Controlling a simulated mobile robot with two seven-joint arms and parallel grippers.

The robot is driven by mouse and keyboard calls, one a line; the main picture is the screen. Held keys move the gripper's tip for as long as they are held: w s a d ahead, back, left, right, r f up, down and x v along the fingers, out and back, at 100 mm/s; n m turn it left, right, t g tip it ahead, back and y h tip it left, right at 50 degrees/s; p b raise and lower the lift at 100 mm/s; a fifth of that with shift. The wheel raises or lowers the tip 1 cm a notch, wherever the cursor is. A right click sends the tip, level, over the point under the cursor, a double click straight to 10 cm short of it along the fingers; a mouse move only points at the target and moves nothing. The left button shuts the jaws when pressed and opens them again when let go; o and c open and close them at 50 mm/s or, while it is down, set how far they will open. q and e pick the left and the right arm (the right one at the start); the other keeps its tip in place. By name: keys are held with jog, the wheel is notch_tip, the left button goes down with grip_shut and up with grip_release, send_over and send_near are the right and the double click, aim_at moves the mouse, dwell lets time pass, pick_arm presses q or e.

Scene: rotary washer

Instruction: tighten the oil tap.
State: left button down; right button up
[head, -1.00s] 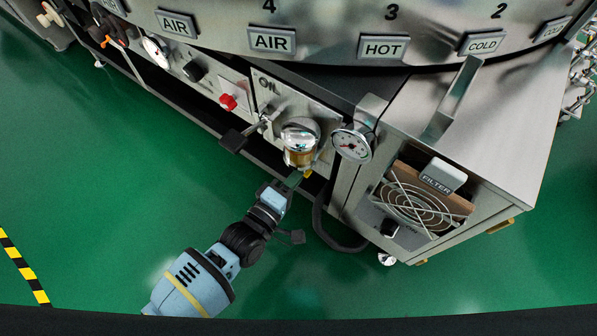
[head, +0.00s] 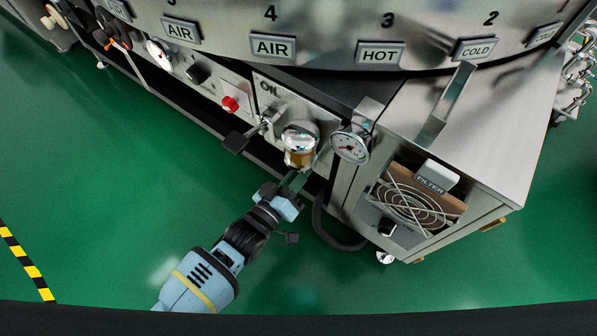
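The oil unit is a clear bowl of amber oil (head: 299,150) with a silver top, on the panel marked OIL (head: 269,87). The oil tap seems to be the small fitting under this bowl; the fingers now cover it. My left gripper (head: 296,181) reaches up from the lower left, its fingertips just below the bowl, at or touching that spot. Whether the fingers are closed around the tap is too small to tell. My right gripper is not in view.
A lever with a black handle (head: 235,142) sticks out left of the bowl. A pressure gauge (head: 350,146) stands close on the right, with a dark hose (head: 334,238) below. The filter box (head: 415,195) is further right. Green floor (head: 120,190) is clear at left.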

pick_arm(q)
jog(key=m+p, duration=0.1)
jog(key=m, duration=0.6)
jog(key=shift+m, duration=0.4)
dwell(0.3)
jog(key=c, duration=1.5)
grip_release()
jog(key=shift+c, duration=0.2)
jog(key=shift+o, duration=0.3)
jog(key=shift+s, duration=0.1)
